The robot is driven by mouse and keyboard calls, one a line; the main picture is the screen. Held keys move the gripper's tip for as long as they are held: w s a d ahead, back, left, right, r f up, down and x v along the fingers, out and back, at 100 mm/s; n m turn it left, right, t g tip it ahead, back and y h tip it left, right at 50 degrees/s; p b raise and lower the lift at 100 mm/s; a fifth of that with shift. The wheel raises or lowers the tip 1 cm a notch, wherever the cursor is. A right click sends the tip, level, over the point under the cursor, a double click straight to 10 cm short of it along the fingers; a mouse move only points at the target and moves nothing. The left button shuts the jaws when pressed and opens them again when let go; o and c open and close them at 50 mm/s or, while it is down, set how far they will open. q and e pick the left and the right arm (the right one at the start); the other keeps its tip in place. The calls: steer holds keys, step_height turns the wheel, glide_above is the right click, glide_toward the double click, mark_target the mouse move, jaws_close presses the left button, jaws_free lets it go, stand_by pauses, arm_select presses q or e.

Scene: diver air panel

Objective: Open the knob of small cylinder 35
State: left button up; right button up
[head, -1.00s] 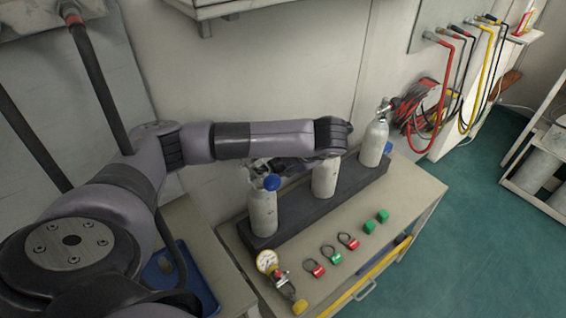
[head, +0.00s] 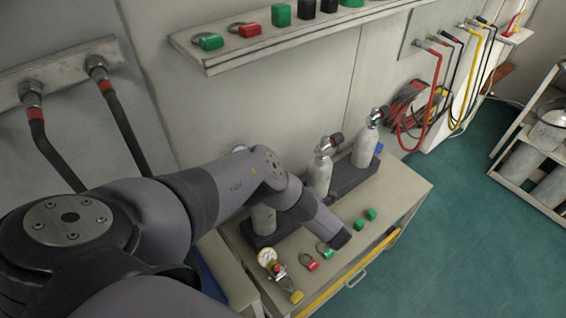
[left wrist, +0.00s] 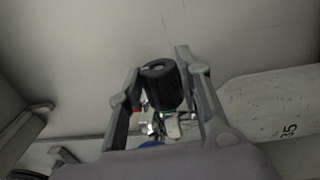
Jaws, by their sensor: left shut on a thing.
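In the left wrist view my left gripper (left wrist: 160,70) is shut on a black ribbed knob (left wrist: 160,87), with one finger on each side of it. A pale cylinder marked 35 (left wrist: 272,103) lies across the right of that view. Shiny valve parts and a bit of blue show below the knob. In the head view three pale cylinders stand in a dark rack: the left one (head: 263,220) is mostly hidden by my arm, and the middle one (head: 320,175) and right one (head: 365,148) show dark knobs. My left gripper is hidden there.
The dark rack (head: 350,180) stands on a cabinet (head: 400,195). A shelf (head: 300,45) hangs above, and a red hose (head: 433,95) hangs at the right.

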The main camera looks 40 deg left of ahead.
arm_select(q)
steer(key=shift+a+f+t+y+b, duration=0.1)
steer(key=shift+f+t+y+b, duration=0.1)
steer(key=shift+y+b, duration=0.45)
steer(key=shift+f+t+y+b, duration=0.1)
steer(key=shift+t+y+b, duration=0.1)
steer(key=shift+y, duration=0.75)
steer(key=shift+y+b, duration=0.35)
steer(key=shift+y, duration=0.05)
steer(key=o, duration=1.2)
steer(key=shift+c, duration=0.2)
